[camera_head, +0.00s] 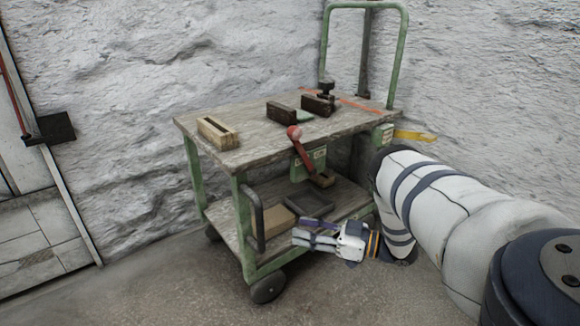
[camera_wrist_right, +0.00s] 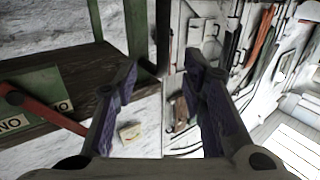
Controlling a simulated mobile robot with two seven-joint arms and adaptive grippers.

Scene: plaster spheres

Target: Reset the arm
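My right arm comes in from the right in the head view. Its gripper (camera_head: 312,236) is low in front of the cart's lower shelf, pointing left. In the right wrist view the two dark purple fingers of the right gripper (camera_wrist_right: 165,85) stand apart with nothing between them, so it is open and empty. The green-framed cart (camera_head: 265,150) with a worn wooden top stands behind the gripper. I cannot tell whether the gripper touches the cart. My left gripper is not in either view.
On the cart top are a wooden block (camera_head: 217,132) with a slot and a dark metal vise (camera_head: 318,104). A red-knobbed lever (camera_head: 296,135) sticks out at the front edge. The lower shelf holds a dark tray (camera_head: 308,203). Floor at the front left is clear.

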